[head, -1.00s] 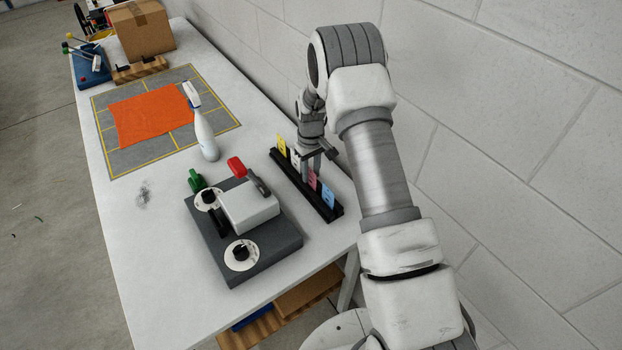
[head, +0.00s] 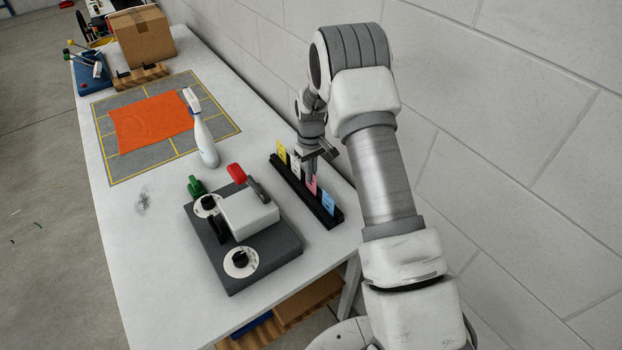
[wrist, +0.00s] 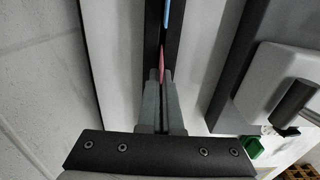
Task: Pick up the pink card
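The pink card (head: 312,185) stands upright in a black slotted rack (head: 333,218) near the wall-side edge of the table. In the wrist view the pink card (wrist: 162,66) shows nearly edge-on, as a thin strip at the fingertips. My gripper (head: 311,172) reaches down over the rack from behind. Its two fingers (wrist: 161,80) are close together, one on each side of the pink card, and look shut on it. The fingers cover part of the card.
A blue card (head: 328,203), a white card (head: 296,167) and a yellow card (head: 282,152) stand in the same rack. A grey control box (head: 265,252) with knobs and a red-handled lever sits left of it. The wall is close on the right.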

